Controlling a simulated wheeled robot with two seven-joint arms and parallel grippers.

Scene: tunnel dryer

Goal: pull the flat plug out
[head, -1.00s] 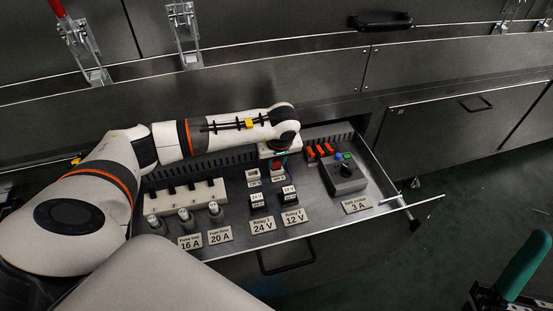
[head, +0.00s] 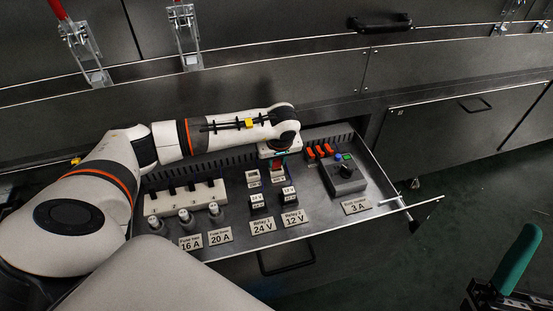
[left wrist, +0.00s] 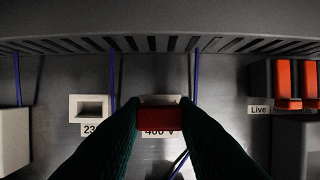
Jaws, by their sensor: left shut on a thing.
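The flat plug (left wrist: 160,117) is a red block in the left wrist view, between the dark green fingers of my left gripper (left wrist: 160,120). The gripper is shut on it. The plug is in front of the white 400 V socket (left wrist: 160,99), whose top edge shows behind it; I cannot tell how deep it sits. In the head view my left gripper (head: 279,158) points down over the drawer, and a bit of red shows under it. At the lower right a green finger (head: 518,260) appears to be my right gripper, partly cut off by the frame.
An empty white 230 V socket (left wrist: 90,108) is left of the plug. Orange switches (head: 318,152) and a grey box with a knob (head: 345,176) are to the right. Relays (head: 257,201) stand in front, fuses (head: 186,216) front left. The slotted drawer wall (left wrist: 160,43) is close behind.

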